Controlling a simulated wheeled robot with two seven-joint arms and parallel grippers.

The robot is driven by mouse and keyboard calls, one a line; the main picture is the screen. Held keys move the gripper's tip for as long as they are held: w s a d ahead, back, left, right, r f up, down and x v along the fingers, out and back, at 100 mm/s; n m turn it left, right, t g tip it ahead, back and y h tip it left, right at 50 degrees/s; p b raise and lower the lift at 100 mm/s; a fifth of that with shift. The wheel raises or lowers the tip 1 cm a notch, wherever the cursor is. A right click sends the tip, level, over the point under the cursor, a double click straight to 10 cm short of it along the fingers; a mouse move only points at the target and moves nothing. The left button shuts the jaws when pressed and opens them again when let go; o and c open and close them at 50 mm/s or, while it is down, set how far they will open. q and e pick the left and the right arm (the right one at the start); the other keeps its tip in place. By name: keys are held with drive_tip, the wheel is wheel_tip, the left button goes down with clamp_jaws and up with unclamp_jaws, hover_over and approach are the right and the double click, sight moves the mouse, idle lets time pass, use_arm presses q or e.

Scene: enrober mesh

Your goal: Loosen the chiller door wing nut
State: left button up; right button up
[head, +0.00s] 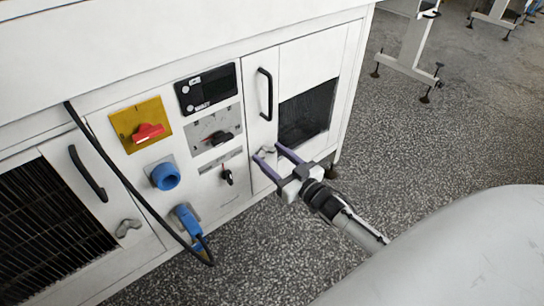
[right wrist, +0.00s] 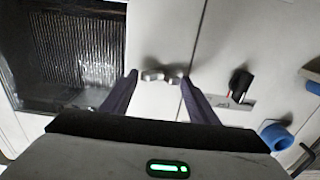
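A grey metal wing nut (head: 265,152) sits low on the white right-hand door (head: 309,60) of the machine, below its black handle. It also shows in the right wrist view (right wrist: 162,76), its two wings lying roughly level. My right gripper (head: 268,154) is open. I cannot tell whether the fingertips reach as deep as the nut. My left gripper is not in view.
A second wing nut (head: 128,227) is on the left door near another black handle (head: 88,174). Between the doors are a red switch (head: 148,132), a small black knob (head: 227,176), blue sockets (head: 165,176) and a hanging black cable (head: 135,196).

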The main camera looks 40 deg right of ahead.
drive_tip(key=c, duration=0.6)
drive_tip(key=shift+o, duration=0.2)
